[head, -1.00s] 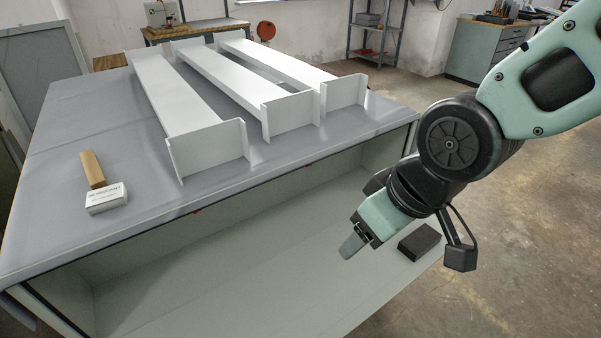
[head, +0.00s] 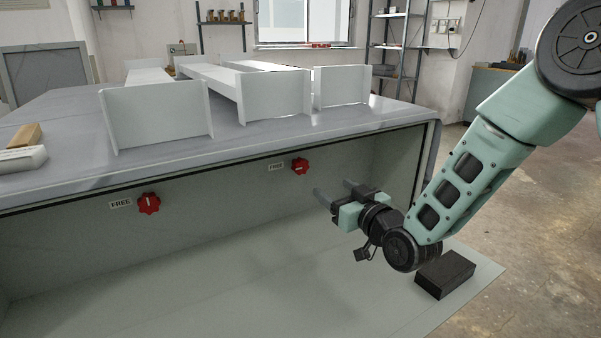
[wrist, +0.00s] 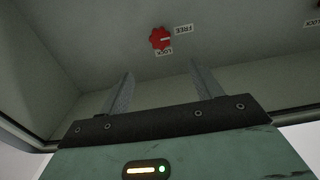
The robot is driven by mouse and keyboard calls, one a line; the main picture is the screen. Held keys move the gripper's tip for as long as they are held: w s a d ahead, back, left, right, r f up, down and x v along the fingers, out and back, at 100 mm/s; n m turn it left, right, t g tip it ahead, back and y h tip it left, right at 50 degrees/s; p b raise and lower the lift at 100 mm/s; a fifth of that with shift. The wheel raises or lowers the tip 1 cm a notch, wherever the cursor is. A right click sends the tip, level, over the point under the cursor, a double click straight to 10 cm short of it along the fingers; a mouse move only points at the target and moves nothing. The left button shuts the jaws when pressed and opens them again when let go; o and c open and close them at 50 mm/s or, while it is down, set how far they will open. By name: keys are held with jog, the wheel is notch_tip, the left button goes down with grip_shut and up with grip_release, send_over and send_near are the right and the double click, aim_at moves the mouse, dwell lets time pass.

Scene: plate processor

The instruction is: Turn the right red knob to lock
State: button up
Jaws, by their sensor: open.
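The right red knob (head: 300,166) is on the inner back wall under the tabletop, with a FREE label (head: 276,167) to its left. In the wrist view the red knob (wrist: 160,38) sits ahead of the fingers, with FREE and LOCK labels beside it. The left red knob (head: 149,203) is further left on the same wall, with its own FREE label (head: 121,204). My gripper (head: 334,191) is open and empty, to the right of and a little below the right knob in the head view. Its two fingers (wrist: 160,88) are apart, not touching the knob.
White beams (head: 275,97) lie on the grey tabletop (head: 60,165). A wooden-handled brush (head: 22,158) lies at its left. A black block (head: 445,274) rests on the lower shelf (head: 250,290) below my arm. The tabletop edge overhangs the knobs.

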aim_at(302, 166)
jog(key=b+x, duration=0.2)
jog(key=x, duration=1.4)
jog(key=shift+a, duration=0.15)
jog(key=c, duration=1)
